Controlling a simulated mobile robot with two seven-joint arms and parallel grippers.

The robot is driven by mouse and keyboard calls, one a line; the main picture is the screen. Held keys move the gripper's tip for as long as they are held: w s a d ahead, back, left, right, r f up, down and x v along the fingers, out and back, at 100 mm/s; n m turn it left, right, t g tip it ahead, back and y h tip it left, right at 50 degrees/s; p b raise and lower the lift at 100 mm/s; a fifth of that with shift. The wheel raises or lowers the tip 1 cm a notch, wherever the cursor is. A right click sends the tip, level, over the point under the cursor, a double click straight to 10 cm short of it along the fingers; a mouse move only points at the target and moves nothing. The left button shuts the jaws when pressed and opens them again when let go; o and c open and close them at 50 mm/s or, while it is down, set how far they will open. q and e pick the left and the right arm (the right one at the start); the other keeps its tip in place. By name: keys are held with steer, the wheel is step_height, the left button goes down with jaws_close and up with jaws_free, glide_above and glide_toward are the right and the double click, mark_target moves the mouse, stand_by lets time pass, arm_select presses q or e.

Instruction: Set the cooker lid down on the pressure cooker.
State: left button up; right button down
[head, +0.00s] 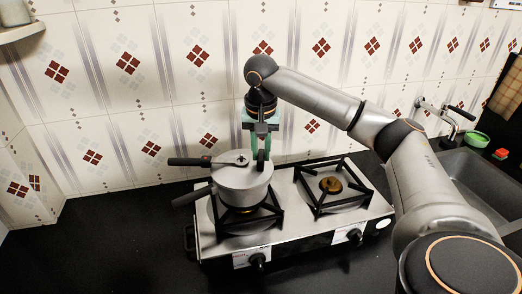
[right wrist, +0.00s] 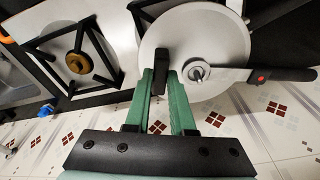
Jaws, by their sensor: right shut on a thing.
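The grey pressure cooker (head: 244,190) stands on the left burner of the stove, its black handle (head: 192,195) pointing left. The round metal lid (head: 226,158) is over the cooker's mouth, its long black handle (head: 188,162) also pointing left, above the cooker's handle. I cannot tell whether the lid touches the rim. My right gripper (head: 262,150) is at the lid's right side, pointing down, shut on the lid's small black grip (right wrist: 161,70). In the right wrist view the lid (right wrist: 215,35) hides most of the cooker. My left gripper is not in view.
The stove (head: 290,225) has a free right burner (head: 331,186). The tiled wall (head: 130,100) is close behind. A sink (head: 480,170) with a tap (head: 450,115) and a green bowl (head: 477,139) is at the right. The black counter (head: 90,240) is clear at left.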

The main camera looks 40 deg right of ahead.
steer(key=shift+f, duration=0.2)
stand_by(0.3)
steer(key=c, duration=0.7)
jaws_free()
steer(key=shift+f, duration=0.15)
steer(key=r, duration=0.4)
steer(key=s+a+r, duration=0.1)
steer(key=r, duration=0.7)
steer(key=shift+s+a+r+p, duration=0.15)
steer(key=shift+r+p, duration=0.1)
steer(key=shift+p, duration=0.15)
